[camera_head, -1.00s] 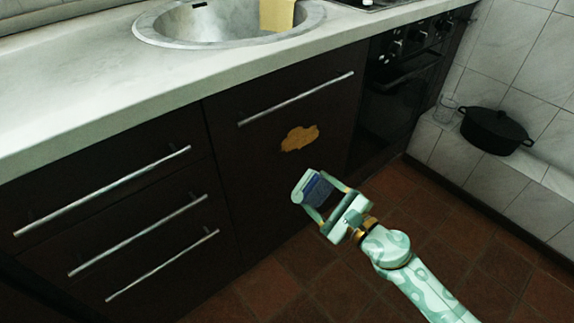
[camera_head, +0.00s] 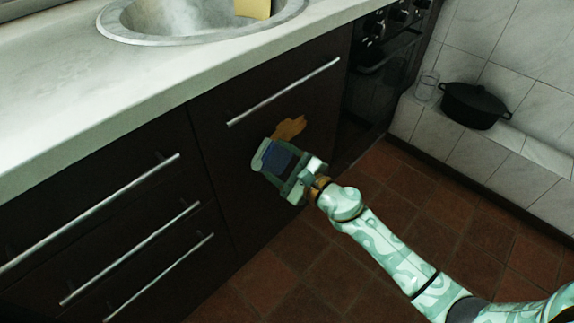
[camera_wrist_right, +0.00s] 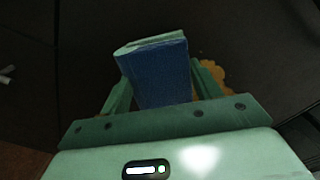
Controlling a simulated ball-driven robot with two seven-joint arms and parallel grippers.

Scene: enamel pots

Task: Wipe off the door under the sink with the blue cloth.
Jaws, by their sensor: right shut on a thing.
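The dark door (camera_head: 240,170) under the sink has a long bar handle and a yellow-brown stain (camera_head: 290,127). My right gripper (camera_head: 272,158) is shut on the folded blue cloth (camera_head: 280,155), at the lower left edge of the stain. The cloth (camera_wrist_right: 163,72) stands between the fingers in the right wrist view, with part of the stain (camera_wrist_right: 212,75) showing behind the right finger. The gripper hides the lower part of the stain in the head view. I cannot tell whether the cloth touches the door. My left gripper is not in view.
The sink (camera_head: 190,20) with a yellow item (camera_head: 253,8) is set in the pale countertop (camera_head: 60,110). Drawers with bar handles (camera_head: 130,250) are on the left. A dark oven (camera_head: 375,90) is on the right. A black pot (camera_head: 474,106) and a glass (camera_head: 427,86) stand on a tiled ledge.

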